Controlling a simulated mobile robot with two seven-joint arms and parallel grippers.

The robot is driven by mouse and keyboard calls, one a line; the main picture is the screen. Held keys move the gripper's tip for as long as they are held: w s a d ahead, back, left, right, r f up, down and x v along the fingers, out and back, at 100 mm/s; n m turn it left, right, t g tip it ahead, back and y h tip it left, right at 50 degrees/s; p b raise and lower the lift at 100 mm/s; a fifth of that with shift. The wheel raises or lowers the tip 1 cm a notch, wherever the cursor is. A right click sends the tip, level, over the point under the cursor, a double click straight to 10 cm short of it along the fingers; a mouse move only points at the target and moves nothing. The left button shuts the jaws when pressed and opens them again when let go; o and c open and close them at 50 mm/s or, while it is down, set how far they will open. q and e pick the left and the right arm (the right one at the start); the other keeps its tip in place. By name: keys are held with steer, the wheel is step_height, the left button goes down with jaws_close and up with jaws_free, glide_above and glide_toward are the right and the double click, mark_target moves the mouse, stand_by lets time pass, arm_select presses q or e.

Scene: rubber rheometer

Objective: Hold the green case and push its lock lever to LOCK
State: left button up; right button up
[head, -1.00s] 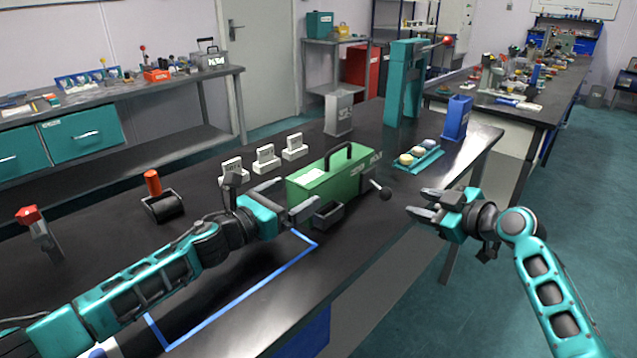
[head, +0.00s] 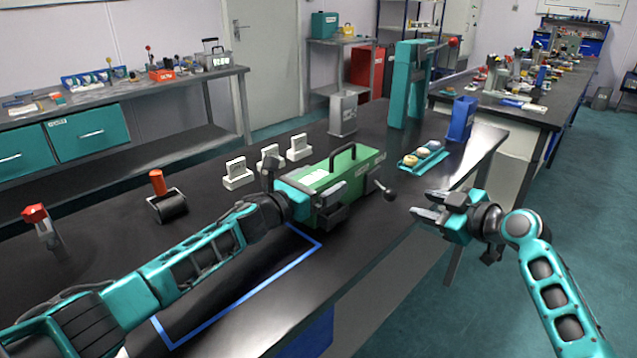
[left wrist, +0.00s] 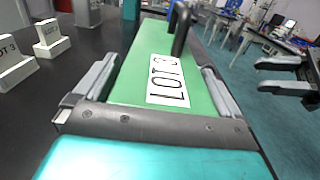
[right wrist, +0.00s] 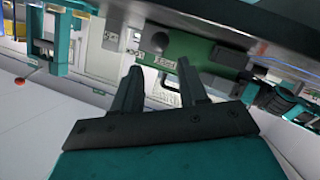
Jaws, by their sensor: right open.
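The green case (head: 345,181) stands on the dark bench with a black top handle (head: 342,160). My left gripper (head: 322,194) is at the case's near left end. In the left wrist view its fingers (left wrist: 160,66) lie along both sides of the case; whether they press on it I cannot tell. My right gripper (head: 425,205) is open and empty, right of the knob, beyond the bench edge.
White label stands (head: 270,157) sit behind the case. A grey bin (head: 343,114), a teal post (head: 400,85), a teal tray of round pieces (head: 424,160) and a blue holder (head: 461,118) stand farther back.

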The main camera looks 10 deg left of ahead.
arm_select(q)
steer(key=c, duration=1.2)
arm_select(e)
steer(key=shift+c, duration=0.7)
steer(key=shift+a, duration=0.4)
steer(key=shift+c, duration=0.8)
steer(key=s+a+g+h, duration=0.1)
steer(key=a, duration=0.2)
steer(key=s+a+g+h, duration=0.1)
steer(key=a, duration=0.3)
steer(key=a+m+g+h, duration=0.1)
steer(key=a+g, duration=0.1)
steer(key=a, duration=0.1)
steer(key=shift+s+a, duration=0.15)
steer(key=shift+s, duration=0.25)
jaws_close()
steer(key=shift+s+a+r+m+t+h, duration=0.15)
steer(key=shift+s+a+r+m+h, duration=0.15)
steer(key=shift+r+m+h, duration=0.7)
steer(key=shift+s+a+r+m+t+h, duration=0.25)
steer(key=shift+r+m+h, duration=0.35)
steer(key=shift+h, duration=0.75)
steer(key=shift+s+a+r+m+t+h, duration=0.1)
steer(key=shift+s+a+r+m+h, duration=0.2)
steer(key=shift+r+m+h, duration=0.6)
steer(key=shift+f, duration=0.2)
